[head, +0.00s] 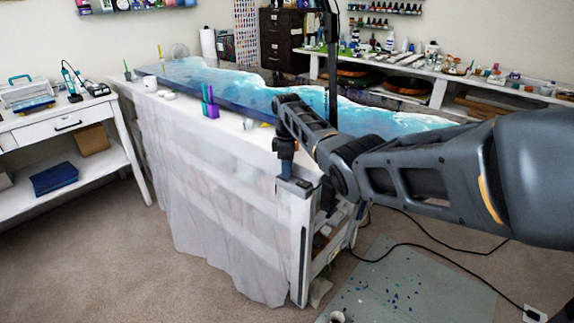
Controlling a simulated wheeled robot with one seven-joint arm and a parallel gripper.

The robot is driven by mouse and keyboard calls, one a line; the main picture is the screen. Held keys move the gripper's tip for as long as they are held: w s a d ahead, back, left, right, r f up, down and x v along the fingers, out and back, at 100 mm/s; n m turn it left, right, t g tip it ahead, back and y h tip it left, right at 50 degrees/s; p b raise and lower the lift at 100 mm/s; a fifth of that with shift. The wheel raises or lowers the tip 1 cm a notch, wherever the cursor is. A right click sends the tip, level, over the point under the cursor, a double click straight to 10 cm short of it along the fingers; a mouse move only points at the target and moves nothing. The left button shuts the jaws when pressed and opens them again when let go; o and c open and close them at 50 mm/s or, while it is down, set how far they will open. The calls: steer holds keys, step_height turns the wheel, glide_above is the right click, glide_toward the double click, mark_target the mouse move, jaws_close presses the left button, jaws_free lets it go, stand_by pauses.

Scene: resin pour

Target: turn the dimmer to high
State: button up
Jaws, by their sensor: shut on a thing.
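My gripper (287,172) points down at the near right corner of the draped work table (215,190). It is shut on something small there. The jaws and the shadow hide that thing, and I cannot tell from this view whether it is the dimmer. No dimmer dial or marking can be made out, so its setting cannot be read. My forearm crosses the right half of the view and covers part of the table's end.
A blue and white resin slab (230,85) lies along the table, with a purple cup (211,109) near its edge. A black upright stand (332,75) rises behind my wrist. Black cables cross the carpet beside a speckled grey mat (400,285). A white side table (70,125) stands left.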

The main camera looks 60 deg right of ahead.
steer(key=m+p, duration=0.1)
steer(key=m, duration=0.5)
steer(key=shift+m, duration=0.3)
steer(key=m, duration=0.6)
steer(key=shift+m, duration=0.3)
steer(key=o, duration=1)
steer(key=shift+o, duration=0.2)
steer(key=shift+s, duration=0.1)
